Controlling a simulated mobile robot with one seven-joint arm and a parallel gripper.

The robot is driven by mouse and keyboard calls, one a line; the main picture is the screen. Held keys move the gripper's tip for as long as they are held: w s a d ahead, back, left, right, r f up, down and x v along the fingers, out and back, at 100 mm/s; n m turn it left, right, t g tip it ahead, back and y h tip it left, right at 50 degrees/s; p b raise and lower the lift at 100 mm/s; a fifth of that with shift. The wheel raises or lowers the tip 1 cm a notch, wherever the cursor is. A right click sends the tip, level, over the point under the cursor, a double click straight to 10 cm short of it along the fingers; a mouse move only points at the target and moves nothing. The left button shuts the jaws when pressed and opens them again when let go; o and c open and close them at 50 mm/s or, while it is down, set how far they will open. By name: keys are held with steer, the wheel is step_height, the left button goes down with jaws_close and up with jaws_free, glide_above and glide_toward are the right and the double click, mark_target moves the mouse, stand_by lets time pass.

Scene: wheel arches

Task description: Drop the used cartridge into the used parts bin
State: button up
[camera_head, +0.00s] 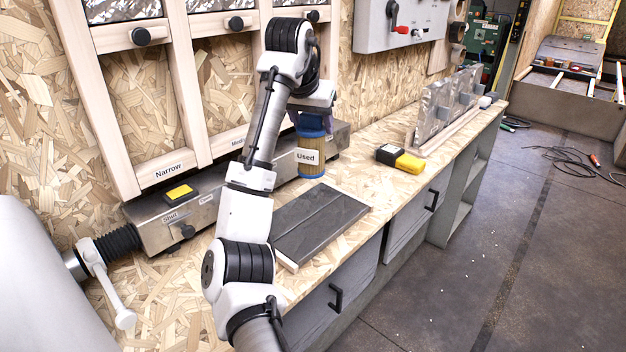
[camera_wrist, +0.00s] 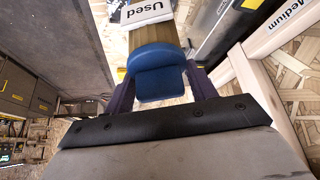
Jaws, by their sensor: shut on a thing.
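The used cartridge (camera_head: 312,143) is a tan cylinder with blue ends and a white "Used" label. It is upright, close in front of the metal duct on the bench; I cannot tell whether its base touches the bench. My gripper (camera_head: 314,121) is above it, shut on its blue top. The wrist view shows the blue cap (camera_wrist: 160,72) between the purple fingers of my gripper (camera_wrist: 162,84), with the label beyond. I cannot make out a used parts bin in either view.
A dark flat panel (camera_head: 318,220) lies on the bench in front of the cartridge. A metal duct (camera_head: 215,192) runs along the wall. The floor (camera_head: 500,240) at right is mostly clear.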

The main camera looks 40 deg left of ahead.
mark_target(313, 173)
step_height(313, 173, down, 13)
steer(key=shift+r, duration=0.1)
stand_by(0.3)
steer(key=o, duration=1.5)
steer(key=shift+c, duration=0.2)
